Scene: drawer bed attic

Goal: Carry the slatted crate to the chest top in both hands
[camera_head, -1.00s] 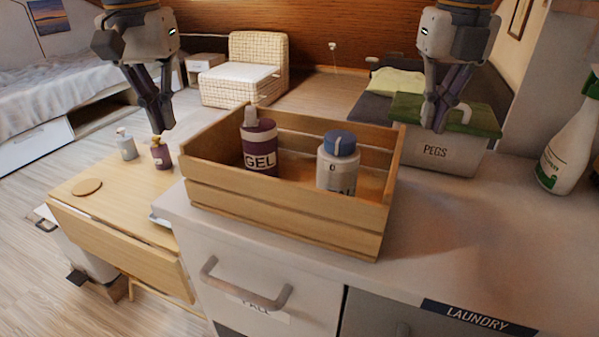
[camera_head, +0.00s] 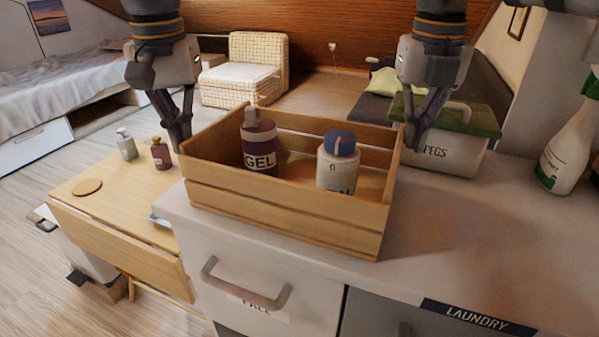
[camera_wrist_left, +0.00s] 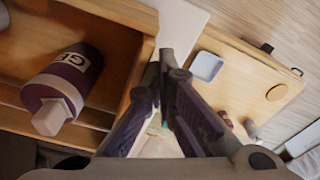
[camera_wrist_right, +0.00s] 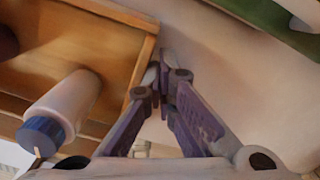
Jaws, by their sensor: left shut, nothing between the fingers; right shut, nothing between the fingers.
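The slatted wooden crate (camera_head: 285,222) stands upright on the white chest top (camera_head: 450,225). It holds a purple GEL bottle (camera_head: 259,150) and a white bottle with a blue cap (camera_head: 338,165). My left gripper (camera_head: 180,148) is shut and empty at the crate's left end wall, close outside it; in the left wrist view the fingertips (camera_wrist_left: 167,55) are beside the crate's edge. My right gripper (camera_head: 413,148) is shut and empty just outside the right end wall; in the right wrist view its tips (camera_wrist_right: 165,75) are beside that wall. I cannot tell whether either touches the wood.
A PEGS box (camera_head: 455,155) with a green lid stands behind my right gripper. A spray bottle (camera_head: 568,150) is at the far right. A lower wooden table (camera_head: 120,205) with small bottles adjoins at left.

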